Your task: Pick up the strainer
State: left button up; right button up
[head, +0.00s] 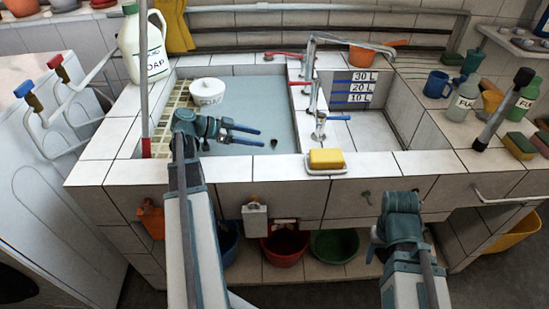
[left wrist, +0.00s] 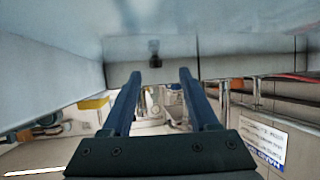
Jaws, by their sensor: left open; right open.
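A small dark piece (head: 273,143) that looks like the strainer lies on the floor of the left basin. It also shows in the left wrist view (left wrist: 154,55), beyond the fingertips and roughly between them. My left gripper (head: 257,136) is open and empty, reaching right over the left basin, its fingertips just short of the dark piece in the picture. Both blue fingers are apart in the left wrist view (left wrist: 156,75). My right gripper (head: 402,215) is in front of the sink, low at the right, its fingers mostly hidden by its own wrist.
A yellow sponge (head: 326,158) sits on the front ledge. Taps (head: 310,75) rise from the divider. A soap jug (head: 142,45) stands back left; bottles (head: 463,98) crowd the right.

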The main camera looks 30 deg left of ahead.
aim_at(273, 141)
pick_arm(q)
jog(key=shift+x, duration=0.9)
jog(key=b+x, duration=0.1)
jog(key=x, duration=0.1)
jog(key=b+x, duration=0.1)
jog(key=x, duration=0.1)
jog(key=shift+s+d, duration=0.15)
jog(key=shift+d, duration=0.25)
jog(key=shift+w+d, duration=0.3)
jog(key=shift+c, duration=0.2)
grip_shut()
